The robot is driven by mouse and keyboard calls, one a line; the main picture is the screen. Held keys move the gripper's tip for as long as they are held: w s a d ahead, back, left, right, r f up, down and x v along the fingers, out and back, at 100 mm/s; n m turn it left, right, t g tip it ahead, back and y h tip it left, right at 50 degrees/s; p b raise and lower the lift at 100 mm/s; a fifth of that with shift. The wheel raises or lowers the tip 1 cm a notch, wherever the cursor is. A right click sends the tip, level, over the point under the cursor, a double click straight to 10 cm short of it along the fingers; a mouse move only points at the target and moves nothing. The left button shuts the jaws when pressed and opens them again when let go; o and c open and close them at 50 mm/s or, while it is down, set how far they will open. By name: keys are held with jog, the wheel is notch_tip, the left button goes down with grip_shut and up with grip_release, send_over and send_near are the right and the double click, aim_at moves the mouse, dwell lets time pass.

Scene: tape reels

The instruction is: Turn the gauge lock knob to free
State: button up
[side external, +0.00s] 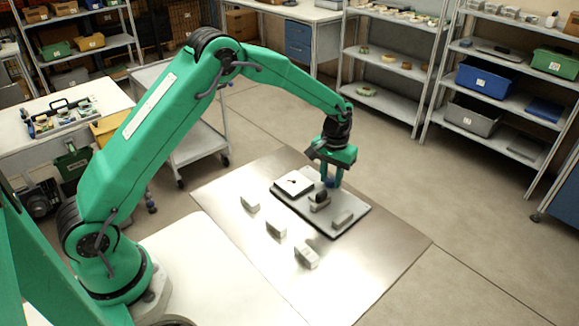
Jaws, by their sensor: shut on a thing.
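A grey base plate (333,229) lies on the metal table sheet. A dark rounded part on a grey mount (320,199) stands near the plate's middle. My gripper (331,183) points down over the plate's far side, just behind this mount.
Pale blocks (250,203), (276,229) and (306,256) stand in a row in front of the plate. The metal sheet (385,250) is clear to the right. Shelves stand well behind.

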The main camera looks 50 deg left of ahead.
aim_at(331, 178)
dwell(0.3)
jog(key=o, duration=1)
notch_tip(331, 178, up, 7)
jog(key=shift+r, duration=0.45)
